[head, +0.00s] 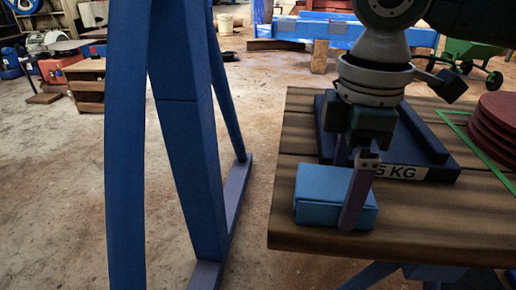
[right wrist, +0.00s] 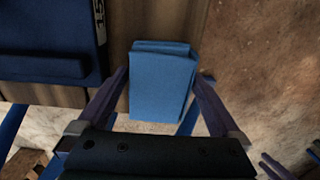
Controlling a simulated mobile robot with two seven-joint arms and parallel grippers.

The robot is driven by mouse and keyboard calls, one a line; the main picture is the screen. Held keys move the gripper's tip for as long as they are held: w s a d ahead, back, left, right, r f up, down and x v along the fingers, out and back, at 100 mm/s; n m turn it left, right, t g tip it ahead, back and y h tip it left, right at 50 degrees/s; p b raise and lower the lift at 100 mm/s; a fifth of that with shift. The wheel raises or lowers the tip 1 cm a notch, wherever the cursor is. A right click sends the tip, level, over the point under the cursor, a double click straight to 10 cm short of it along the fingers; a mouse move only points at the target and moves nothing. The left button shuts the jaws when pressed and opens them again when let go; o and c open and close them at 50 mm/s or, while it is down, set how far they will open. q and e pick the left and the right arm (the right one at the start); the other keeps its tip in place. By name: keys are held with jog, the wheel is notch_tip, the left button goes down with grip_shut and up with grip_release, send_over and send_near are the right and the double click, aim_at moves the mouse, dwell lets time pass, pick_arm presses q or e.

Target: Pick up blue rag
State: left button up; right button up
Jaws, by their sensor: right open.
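The blue rag (head: 318,196) is a light blue folded block lying on the wooden table (head: 400,236), close to its front left edge. In the right wrist view the rag (right wrist: 158,84) shows between the two fingers. My right gripper (head: 348,188) points down over the rag and is open, one finger in front of the rag and the other mostly hidden behind it.
Dark red discs (head: 495,125) and a green triangular frame (head: 474,136) are at the table's right. A tall blue frame (head: 190,140) stands left of the table. Open floor (head: 60,190) is beyond it.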

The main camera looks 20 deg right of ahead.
aim_at(344, 183)
jog(key=shift+f, duration=0.15)
jog(key=shift+c, duration=0.2)
jog(key=c, duration=1)
jog(key=shift+c, duration=0.2)
notch_tip(344, 183, up, 20)
jog(key=p, duration=1)
jog(key=shift+p, duration=0.35)
